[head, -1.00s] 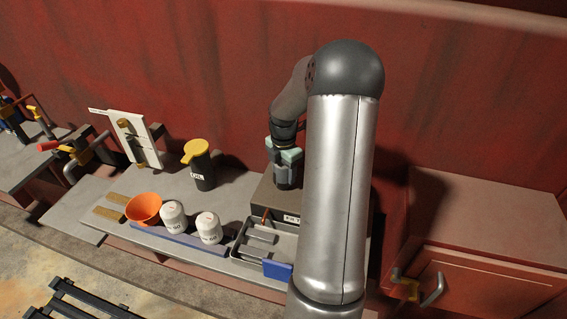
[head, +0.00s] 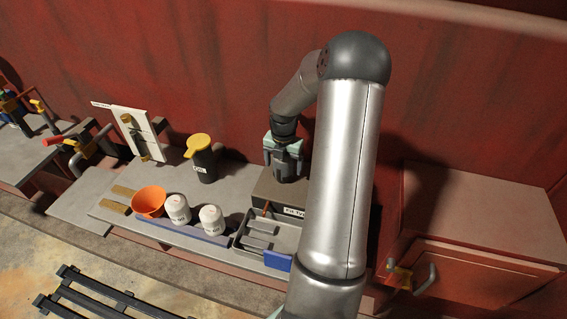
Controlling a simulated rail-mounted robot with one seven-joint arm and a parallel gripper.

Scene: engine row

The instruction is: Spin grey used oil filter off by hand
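A dark grey cylinder (head: 289,171), which looks like the used oil filter, stands upright on a dark box-shaped block (head: 268,189) with a white label in the head view. My gripper (head: 284,160) points down over it, with its fingers at the cylinder's upper part. The fingers partly hide the cylinder. I cannot tell whether they press on it or stand apart around it.
Left of the block are a dark oil jug (head: 203,163) with a yellow top, an orange funnel (head: 149,201) and two white canisters (head: 178,208) (head: 212,219). A grey tray (head: 245,243) lies in front of the block. A red cabinet (head: 480,215) stands right.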

